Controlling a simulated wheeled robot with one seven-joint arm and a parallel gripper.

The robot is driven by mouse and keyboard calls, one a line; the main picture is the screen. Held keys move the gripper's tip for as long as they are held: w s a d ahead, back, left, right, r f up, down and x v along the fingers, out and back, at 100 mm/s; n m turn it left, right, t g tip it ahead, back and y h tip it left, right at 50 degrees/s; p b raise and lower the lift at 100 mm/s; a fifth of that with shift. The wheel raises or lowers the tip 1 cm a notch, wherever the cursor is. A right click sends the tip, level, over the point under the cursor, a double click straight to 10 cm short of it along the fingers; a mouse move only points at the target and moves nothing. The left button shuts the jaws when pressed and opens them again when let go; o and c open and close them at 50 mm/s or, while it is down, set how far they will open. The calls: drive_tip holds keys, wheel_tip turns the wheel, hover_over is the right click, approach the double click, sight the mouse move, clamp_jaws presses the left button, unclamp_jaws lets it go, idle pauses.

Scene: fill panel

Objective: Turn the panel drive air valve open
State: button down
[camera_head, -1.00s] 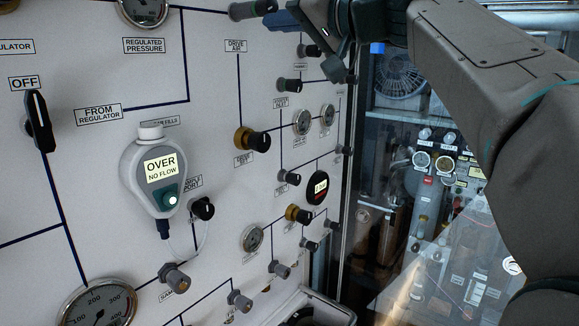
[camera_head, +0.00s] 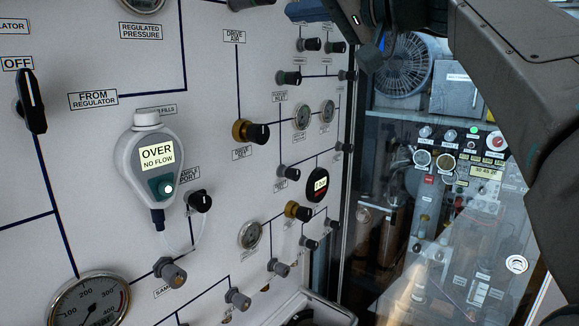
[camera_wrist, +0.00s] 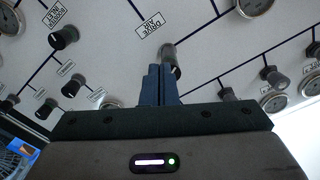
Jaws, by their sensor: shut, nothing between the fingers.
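The drive air valve shows in the wrist view as a small knob (camera_wrist: 169,52) with a grey base and a dark handle, beside the upside-down DRIVE AIR label (camera_wrist: 150,25). In the head view my gripper (camera_head: 307,10) is cut off at the top edge.
Other knobs and gauges crowd the panel, among them the brass-based DRIVE SET knob (camera_head: 255,132) and a hanging analyser (camera_head: 150,165) reading OVER, NO FLOW. A glass pane with equipment behind it (camera_head: 440,180) stands to the right.

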sight(271, 2)
drive_tip(key=shift+s+d, duration=0.45)
drive_tip(key=shift+d, duration=0.1)
drive_tip(key=shift+w+a+r+p, duration=0.25)
drive_tip(key=shift+w+a+p, duration=0.1)
drive_tip(key=shift+a+p, duration=0.75)
drive_tip(key=shift+w+a+r+p, duration=0.2)
drive_tip(key=shift+w+a+p, duration=0.15)
drive_tip(key=shift+a+p, duration=0.75)
drive_tip(key=shift+w+a+r+p, duration=0.3)
drive_tip(key=shift+a+p, duration=0.55)
drive_tip(key=shift+p, duration=0.45)
drive_tip(key=shift+w+d+r, duration=0.15)
